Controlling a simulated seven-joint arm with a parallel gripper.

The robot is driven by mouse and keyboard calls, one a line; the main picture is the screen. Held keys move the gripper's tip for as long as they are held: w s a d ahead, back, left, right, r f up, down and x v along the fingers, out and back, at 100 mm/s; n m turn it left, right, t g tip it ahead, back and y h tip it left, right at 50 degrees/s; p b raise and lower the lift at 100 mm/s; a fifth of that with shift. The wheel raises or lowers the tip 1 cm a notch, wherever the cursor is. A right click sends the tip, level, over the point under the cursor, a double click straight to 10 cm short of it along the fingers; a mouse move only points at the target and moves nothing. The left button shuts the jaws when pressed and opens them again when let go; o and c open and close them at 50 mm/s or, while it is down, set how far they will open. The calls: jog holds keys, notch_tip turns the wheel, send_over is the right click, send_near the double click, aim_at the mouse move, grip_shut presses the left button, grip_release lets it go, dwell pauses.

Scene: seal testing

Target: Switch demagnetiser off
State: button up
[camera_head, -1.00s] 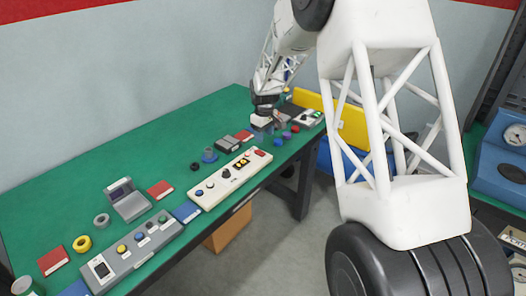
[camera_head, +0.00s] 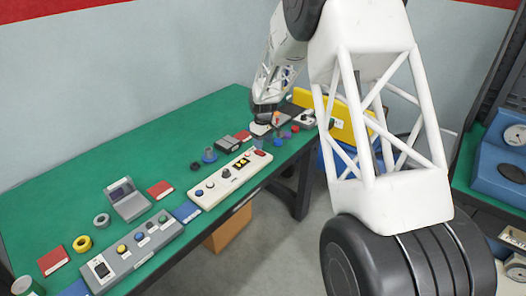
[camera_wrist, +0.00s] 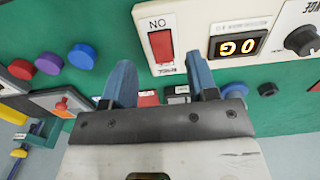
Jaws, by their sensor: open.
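In the wrist view a cream panel carries a red rocker switch (camera_wrist: 161,44) with an upside-down ON mark, a lit orange display (camera_wrist: 238,46) and a black knob (camera_wrist: 300,40). I cannot read which device is the demagnetiser. My gripper (camera_wrist: 159,62) is open and empty, its two blue fingers on either side of the red switch in the picture. Whether they touch the panel I cannot tell. In the head view my gripper (camera_head: 262,127) is over the far end of the green bench, and my wrist partly hides what lies under it.
A grey box with an orange control (camera_wrist: 62,106) lies left in the wrist view, near red, purple and blue round pieces (camera_wrist: 81,57). In the head view a long cream control panel (camera_head: 212,196) and a grey button box (camera_head: 130,262) line the bench's front edge. A yellow board (camera_head: 343,124) stands beyond.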

aim_at(263, 154)
jog(key=shift+f, duration=2.4)
jog(key=shift+c, duration=0.3)
jog(key=c, duration=0.9)
jog(key=shift+o, duration=0.2)
jog(key=shift+a, duration=0.1)
jog(key=shift+w+a+r+g+h, duration=0.1)
jog(key=shift+w+g+h, duration=0.05)
jog(key=shift+g+h, duration=0.35)
jog(key=shift+w+a+r+g+h, duration=0.1)
jog(key=shift+g+h, duration=0.4)
